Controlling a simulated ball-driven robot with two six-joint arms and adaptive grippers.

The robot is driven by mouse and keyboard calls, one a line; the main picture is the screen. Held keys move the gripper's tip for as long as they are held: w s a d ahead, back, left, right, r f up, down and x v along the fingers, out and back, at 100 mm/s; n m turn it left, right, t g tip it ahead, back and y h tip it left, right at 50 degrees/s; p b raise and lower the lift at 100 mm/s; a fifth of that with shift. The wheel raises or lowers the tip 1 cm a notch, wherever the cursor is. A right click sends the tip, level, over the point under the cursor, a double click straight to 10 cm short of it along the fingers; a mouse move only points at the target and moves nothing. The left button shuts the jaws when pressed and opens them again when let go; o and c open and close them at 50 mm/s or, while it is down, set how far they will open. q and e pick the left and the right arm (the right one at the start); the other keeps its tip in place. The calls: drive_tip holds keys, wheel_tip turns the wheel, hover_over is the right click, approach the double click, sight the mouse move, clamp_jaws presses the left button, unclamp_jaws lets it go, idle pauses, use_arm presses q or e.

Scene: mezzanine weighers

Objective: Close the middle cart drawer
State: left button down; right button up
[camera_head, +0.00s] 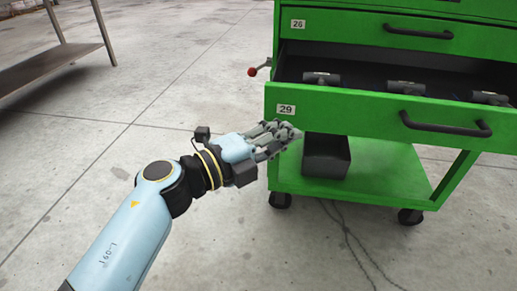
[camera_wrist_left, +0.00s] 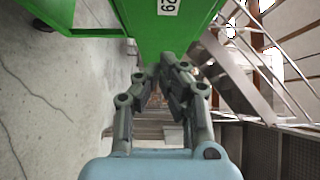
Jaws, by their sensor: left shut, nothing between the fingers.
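The green cart's middle drawer (camera_head: 365,112), labelled 29, stands pulled open, with a black bar handle (camera_head: 445,126) on its front. Dark metal items lie inside it. My left gripper (camera_head: 292,132) is shut and empty, just below the left end of the drawer front; I cannot tell if it touches. In the left wrist view the gripper fingertips (camera_wrist_left: 170,60) are together, close to the green drawer front (camera_wrist_left: 195,25) with its label. My right gripper is not in view.
The upper drawer (camera_head: 350,32), labelled 26, is shut. A red-knobbed lever (camera_head: 253,72) sticks out at the cart's left side. A dark bin (camera_head: 326,156) stands on the cart's lower shelf (camera_head: 385,180). A metal table (camera_head: 45,68) is at the far left. The concrete floor between is clear.

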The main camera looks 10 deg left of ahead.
sight(307, 114)
use_arm(q)
drive_tip(key=w+b, duration=0.1)
drive_tip(key=w, duration=0.3)
drive_tip(key=shift+w+d+f, duration=0.1)
drive_tip(key=shift+w+d, duration=0.05)
drive_tip(key=shift+w, duration=0.15)
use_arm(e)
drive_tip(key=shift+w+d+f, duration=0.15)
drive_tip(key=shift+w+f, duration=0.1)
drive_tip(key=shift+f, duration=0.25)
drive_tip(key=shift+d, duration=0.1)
